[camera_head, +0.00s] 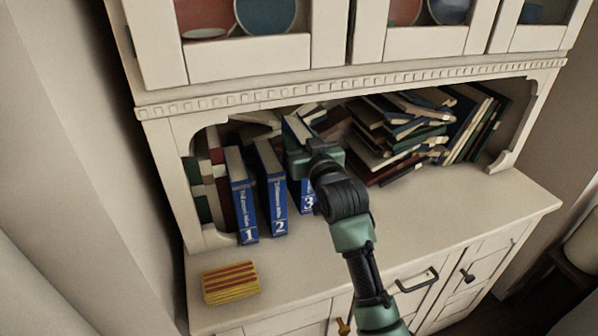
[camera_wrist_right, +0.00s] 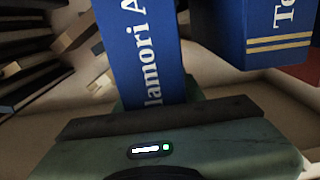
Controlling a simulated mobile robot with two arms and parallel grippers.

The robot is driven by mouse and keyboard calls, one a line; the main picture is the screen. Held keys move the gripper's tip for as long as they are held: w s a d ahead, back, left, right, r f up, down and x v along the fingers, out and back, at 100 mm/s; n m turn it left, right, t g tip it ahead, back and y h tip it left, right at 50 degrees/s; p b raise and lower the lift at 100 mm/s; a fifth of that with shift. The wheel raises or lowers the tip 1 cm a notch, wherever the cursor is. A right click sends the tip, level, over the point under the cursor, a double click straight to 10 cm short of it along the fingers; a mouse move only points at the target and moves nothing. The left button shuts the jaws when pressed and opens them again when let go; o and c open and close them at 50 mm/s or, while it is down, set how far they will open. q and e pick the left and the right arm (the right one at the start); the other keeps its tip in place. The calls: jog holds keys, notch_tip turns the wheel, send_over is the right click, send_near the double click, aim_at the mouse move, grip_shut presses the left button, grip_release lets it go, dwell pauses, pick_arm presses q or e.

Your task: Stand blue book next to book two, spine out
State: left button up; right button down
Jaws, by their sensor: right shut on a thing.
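A blue book marked 3 (camera_head: 307,197) stands upright in the open shelf bay, spine facing out. My right gripper (camera_head: 305,160) is shut on it at its upper part and hides some of the spine. Book two (camera_head: 271,200), also blue, stands just left of it with a narrow gap between them. Book one (camera_head: 241,208) stands left of book two, spine out. In the right wrist view the held book (camera_wrist_right: 143,55) rises from my gripper (camera_wrist_right: 160,118), and part of another blue book (camera_wrist_right: 255,30) shows to its right. My left gripper is not in view.
A messy pile of books (camera_head: 395,135) and leaning books (camera_head: 475,120) fill the right of the bay. Red, white and green books (camera_head: 205,185) stand at its left end. A red and yellow striped block (camera_head: 230,283) lies on the counter (camera_head: 430,225), whose front is otherwise mostly clear.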

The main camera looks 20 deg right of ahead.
aim_at(301, 191)
jog(key=shift+f, duration=2.75)
jog(key=c, duration=0.9)
grip_release()
jog(key=shift+f, duration=0.15)
jog(key=s, duration=1.2)
jog(key=shift+s+d+b, duration=0.1)
jog(key=shift+d+b, duration=0.05)
jog(key=shift+b, duration=0.25)
